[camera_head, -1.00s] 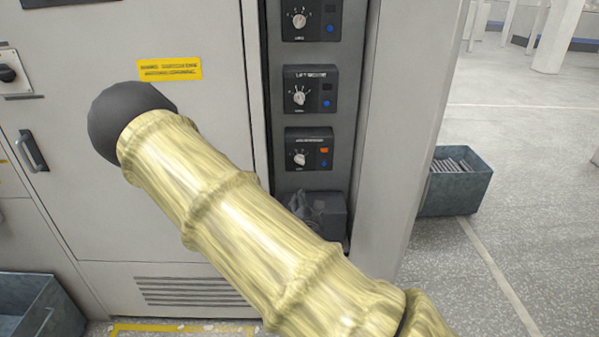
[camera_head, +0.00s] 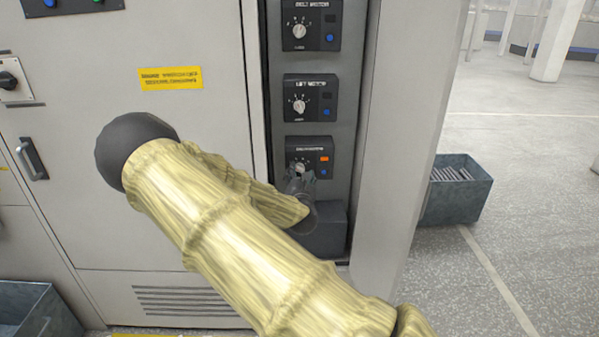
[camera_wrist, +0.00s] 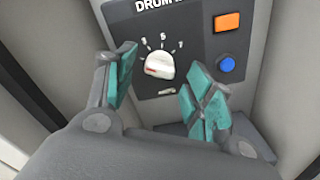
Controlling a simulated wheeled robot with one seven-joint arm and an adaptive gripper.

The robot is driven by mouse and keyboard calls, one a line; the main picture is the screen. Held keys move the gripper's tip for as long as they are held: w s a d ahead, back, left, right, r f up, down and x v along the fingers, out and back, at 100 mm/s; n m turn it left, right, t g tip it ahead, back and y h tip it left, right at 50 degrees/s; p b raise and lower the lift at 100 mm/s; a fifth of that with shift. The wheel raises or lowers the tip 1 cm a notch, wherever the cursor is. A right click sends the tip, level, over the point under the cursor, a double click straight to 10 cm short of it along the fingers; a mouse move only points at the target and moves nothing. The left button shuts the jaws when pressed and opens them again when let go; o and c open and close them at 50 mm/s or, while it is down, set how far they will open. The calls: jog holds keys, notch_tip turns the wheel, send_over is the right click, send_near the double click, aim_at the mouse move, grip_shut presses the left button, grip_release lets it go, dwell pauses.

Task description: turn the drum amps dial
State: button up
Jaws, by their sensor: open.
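The drum amps dial (camera_wrist: 160,66) is a white knob with a red pointer mark, on a dark panel (camera_wrist: 186,15) whose label begins "DRUM" in the wrist view. Its pointer is turned to the left side of the scale. In the head view the drum panel (camera_head: 323,158) is the lowest of the stacked panels, and the dial (camera_head: 299,167) shows just above my gripper. My gripper (camera_wrist: 160,90) is open, with teal pads on either side and below the dial. The dial sits between and beyond the fingertips; I see no contact.
The panel has an orange block (camera_wrist: 227,22) and a blue button (camera_wrist: 227,64) right of the dial. The lift motor panel (camera_head: 311,97) and belt motor panel (camera_head: 312,25) are above. A grey post (camera_head: 400,130) stands close on the right. A dark box (camera_head: 325,235) sits below.

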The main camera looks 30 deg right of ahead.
jog(key=shift+x, duration=0.95)
jog(key=c, duration=1)
